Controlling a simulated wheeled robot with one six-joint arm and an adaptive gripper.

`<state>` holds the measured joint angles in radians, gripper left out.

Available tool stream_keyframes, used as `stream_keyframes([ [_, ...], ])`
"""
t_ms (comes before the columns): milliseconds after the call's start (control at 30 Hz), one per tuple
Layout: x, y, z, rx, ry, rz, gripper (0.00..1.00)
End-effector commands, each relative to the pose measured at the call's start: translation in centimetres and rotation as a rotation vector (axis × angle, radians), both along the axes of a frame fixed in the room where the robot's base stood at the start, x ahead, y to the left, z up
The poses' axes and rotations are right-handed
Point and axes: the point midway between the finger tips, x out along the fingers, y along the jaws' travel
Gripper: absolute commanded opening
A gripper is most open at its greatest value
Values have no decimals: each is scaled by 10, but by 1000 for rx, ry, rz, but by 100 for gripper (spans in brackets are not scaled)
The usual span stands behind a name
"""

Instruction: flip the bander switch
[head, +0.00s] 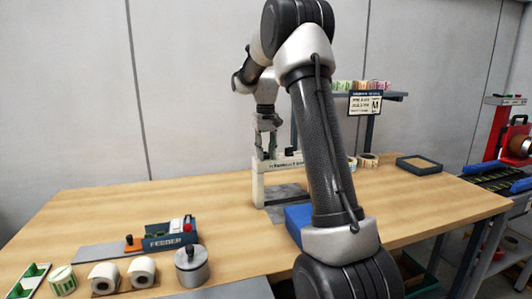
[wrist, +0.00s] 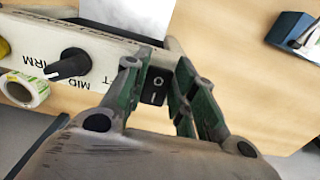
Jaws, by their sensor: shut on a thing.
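The bander (head: 259,189) is a white frame standing on the wooden table, with a lettered bar across its top. In the wrist view its white panel (wrist: 110,54) carries the bander switch (wrist: 156,85), a black rocker marked O and I. My gripper (head: 267,150) is at the top of the bander in the head view. In the wrist view my gripper's green-sided fingers (wrist: 155,72) stand on either side of the switch, closed on it. I cannot tell which side of the rocker is pressed in. The switch is too small to make out in the head view.
A black knob (wrist: 68,64) marked MID and FIRM sits beside the switch. A label roll (wrist: 25,89) lies near the panel. A blue bin (head: 298,220) stands right of the bander. The feeder (head: 170,236) and a metal cylinder (head: 191,265) stand front left. The table's left middle is clear.

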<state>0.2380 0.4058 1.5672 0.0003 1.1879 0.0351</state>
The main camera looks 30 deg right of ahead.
Motion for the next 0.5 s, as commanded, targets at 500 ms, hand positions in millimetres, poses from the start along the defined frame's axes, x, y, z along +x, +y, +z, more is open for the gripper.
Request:
stream_keyframes([
  [500,7,-2,3,67,234,-1,3],
])
